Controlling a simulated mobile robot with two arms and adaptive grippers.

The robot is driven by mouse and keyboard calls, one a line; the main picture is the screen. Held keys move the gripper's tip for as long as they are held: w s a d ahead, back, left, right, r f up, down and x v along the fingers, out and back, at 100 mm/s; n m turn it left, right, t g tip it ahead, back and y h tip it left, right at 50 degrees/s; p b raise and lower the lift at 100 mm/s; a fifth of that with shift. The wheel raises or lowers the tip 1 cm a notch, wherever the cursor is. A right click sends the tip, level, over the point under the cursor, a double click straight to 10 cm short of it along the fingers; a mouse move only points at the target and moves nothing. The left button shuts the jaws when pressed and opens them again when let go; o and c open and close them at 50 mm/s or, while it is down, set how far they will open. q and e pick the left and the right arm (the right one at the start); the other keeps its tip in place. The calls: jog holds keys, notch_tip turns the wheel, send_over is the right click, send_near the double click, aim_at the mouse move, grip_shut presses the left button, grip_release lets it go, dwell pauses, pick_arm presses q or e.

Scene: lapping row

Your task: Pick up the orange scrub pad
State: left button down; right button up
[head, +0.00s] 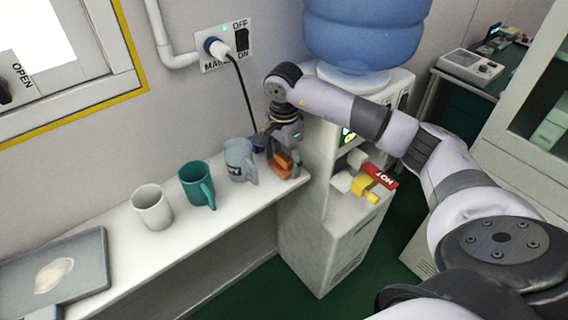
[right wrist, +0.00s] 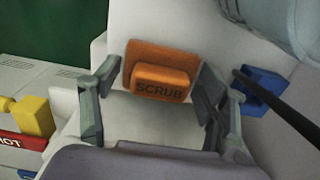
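The orange scrub pad (head: 283,161) is at the right end of the white shelf, partly hidden by my gripper in the head view. In the right wrist view the pad (right wrist: 160,72) shows its raised front part with the word SCRUB. My right gripper (head: 285,166) is over the pad, with its fingers down beside it. In the right wrist view the fingers are spread, one on each side of the pad, with a narrow gap at the left; contact at the right is unclear. My left gripper is not in view.
A grey mug (head: 239,160) stands close left of the pad, then a teal mug (head: 195,184) and a white mug (head: 150,208). A grey tray (head: 92,262) lies at the shelf's left. The water dispenser (head: 318,225) stands right of the shelf. A black cord (head: 243,95) hangs behind.

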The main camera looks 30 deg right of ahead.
jog(key=c, duration=0.6)
jog(key=shift+r, duration=0.1)
notch_tip(320, 180, up, 12)
jog(key=f, duration=0.1)
notch_tip(320, 180, up, 9)
jog(key=p, duration=0.1)
send_over(284, 156)
